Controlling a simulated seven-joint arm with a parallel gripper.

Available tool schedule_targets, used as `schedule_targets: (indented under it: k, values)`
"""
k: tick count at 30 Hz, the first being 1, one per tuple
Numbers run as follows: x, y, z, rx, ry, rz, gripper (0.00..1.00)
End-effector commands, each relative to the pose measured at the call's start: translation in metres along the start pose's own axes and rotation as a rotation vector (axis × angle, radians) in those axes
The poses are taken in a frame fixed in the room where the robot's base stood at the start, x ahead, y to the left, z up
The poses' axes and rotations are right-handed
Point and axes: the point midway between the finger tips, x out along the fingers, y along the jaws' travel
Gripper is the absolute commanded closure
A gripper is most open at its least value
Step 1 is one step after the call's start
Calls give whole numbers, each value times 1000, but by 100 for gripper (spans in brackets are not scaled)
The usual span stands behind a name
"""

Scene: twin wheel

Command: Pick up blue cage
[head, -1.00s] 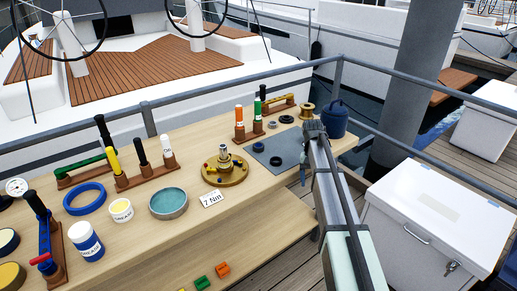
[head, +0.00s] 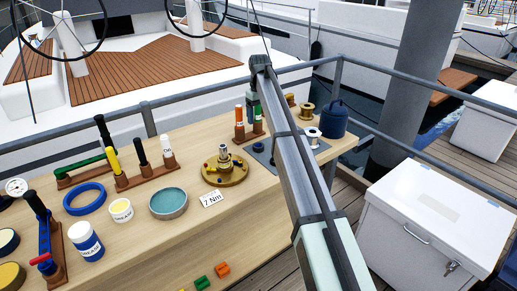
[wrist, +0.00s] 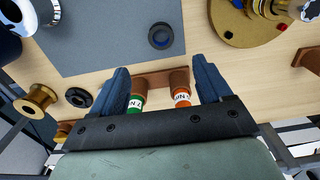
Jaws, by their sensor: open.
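A small blue ring with a dark centre, which seems to be the blue cage (head: 258,147), lies on the grey mat (wrist: 110,35). The blue cage (wrist: 161,36) also shows in the wrist view, near the mat's edge, beyond my fingertips. My gripper (wrist: 160,66) is open and empty, its two dark blue fingers spread above the table. It is not touching the cage. In the head view my arm reaches over the mat to the back of the table and hides part of the mat.
A rack with orange and green tubes (wrist: 160,78) stands below my fingers. A gold spool (wrist: 38,100) and a black ring (wrist: 79,97) lie to the left. A brass flange (head: 225,171) stands left of the mat. A dark blue canister (head: 334,119) stands at the table's right end.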

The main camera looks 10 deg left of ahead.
Motion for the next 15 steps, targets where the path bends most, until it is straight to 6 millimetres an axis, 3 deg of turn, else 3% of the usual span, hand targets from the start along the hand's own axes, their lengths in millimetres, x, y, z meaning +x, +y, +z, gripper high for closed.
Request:
schedule_targets:
  k: [8, 15]
  values:
    - [21, -2, -2, -13, 2, -1, 22]
    - [62, -2, -2, -11, 2, -1, 22]
